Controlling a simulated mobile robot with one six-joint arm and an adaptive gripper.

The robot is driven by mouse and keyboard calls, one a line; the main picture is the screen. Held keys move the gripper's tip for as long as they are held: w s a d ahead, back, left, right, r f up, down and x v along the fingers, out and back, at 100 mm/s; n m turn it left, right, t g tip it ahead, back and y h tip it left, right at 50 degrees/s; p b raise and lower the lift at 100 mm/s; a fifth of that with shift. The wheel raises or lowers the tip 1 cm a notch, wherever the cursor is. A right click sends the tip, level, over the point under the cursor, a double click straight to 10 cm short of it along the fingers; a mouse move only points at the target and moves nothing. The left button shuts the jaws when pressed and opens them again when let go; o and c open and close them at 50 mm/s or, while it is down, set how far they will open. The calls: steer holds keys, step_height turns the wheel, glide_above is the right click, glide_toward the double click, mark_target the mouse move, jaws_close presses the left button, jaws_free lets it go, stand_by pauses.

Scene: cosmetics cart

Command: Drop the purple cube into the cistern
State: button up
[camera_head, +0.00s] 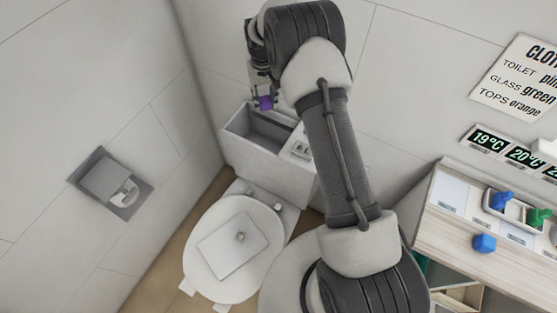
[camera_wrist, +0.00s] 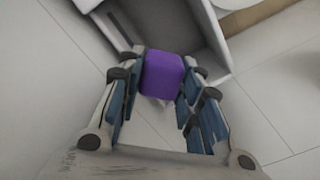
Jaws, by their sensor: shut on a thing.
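The purple cube (camera_wrist: 162,75) is held between the fingertips of my gripper (camera_wrist: 158,85) in the wrist view. My gripper is shut on the cube. The cistern (camera_head: 240,140) is the open grey-white box behind the toilet. The cube appears above the back left part of its opening; the exact height cannot be told. In the wrist view the cistern (camera_wrist: 222,38) opens just beyond the cube.
A closed toilet (camera_head: 205,275) with a panel on its lid stands before the cistern. A small labelled item (camera_head: 300,149) sits on the cistern's right end. A cart (camera_head: 450,215) with blue and green pieces stands at right. A paper holder (camera_head: 110,183) is on the left wall.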

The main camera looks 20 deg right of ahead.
step_height(320, 180, down, 4)
steer(key=shift+f+b, duration=0.1)
steer(key=shift+b, duration=0.95)
steer(key=o, duration=1.1)
step_height(320, 180, up, 12)
steer(key=shift+r, duration=0.1)
